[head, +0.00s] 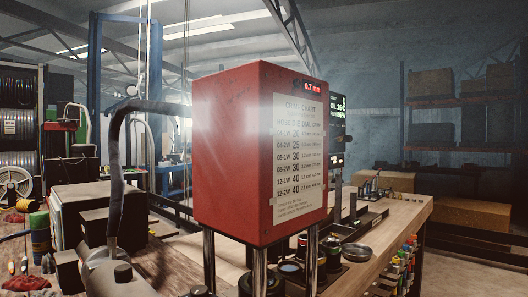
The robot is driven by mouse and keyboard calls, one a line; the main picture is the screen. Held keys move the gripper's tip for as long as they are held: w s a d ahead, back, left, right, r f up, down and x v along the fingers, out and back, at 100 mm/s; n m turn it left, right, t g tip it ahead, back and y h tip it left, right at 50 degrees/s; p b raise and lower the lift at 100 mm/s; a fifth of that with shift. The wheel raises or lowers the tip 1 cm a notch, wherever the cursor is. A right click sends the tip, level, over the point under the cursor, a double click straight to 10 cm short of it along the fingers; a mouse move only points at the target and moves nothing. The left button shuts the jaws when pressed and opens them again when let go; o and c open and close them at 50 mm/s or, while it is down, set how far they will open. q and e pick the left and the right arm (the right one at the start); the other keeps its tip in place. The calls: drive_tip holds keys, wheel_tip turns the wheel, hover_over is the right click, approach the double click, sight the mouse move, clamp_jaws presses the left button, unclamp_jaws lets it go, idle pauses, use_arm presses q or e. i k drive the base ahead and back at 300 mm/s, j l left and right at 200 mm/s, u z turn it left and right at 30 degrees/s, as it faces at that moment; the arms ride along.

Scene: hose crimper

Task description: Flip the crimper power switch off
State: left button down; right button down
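The crimper's red housing (235,150) fills the middle of the head view, raised on bright metal posts (259,270). A crimp chart (300,155) is fixed to its right-hand face, with a small red "0.7 mm" readout (312,87) above it. A dark panel with a lit display (337,112) shows partly behind the housing's right edge. I cannot make out the power switch in this view. Neither of my grippers shows.
A wooden bench (385,240) extends right, with a shallow dark dish (357,252) and several small parts on it. A dark curved hose (117,180) stands at left, near a cluttered bench. Shelves with boxes (431,83) stand at the back right.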

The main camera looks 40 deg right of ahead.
sight(342, 134)
drive_tip(key=z, duration=1.65)
drive_tip(key=i+l, duration=0.1)
drive_tip(key=l, duration=0.4)
drive_tip(key=i, duration=0.1)
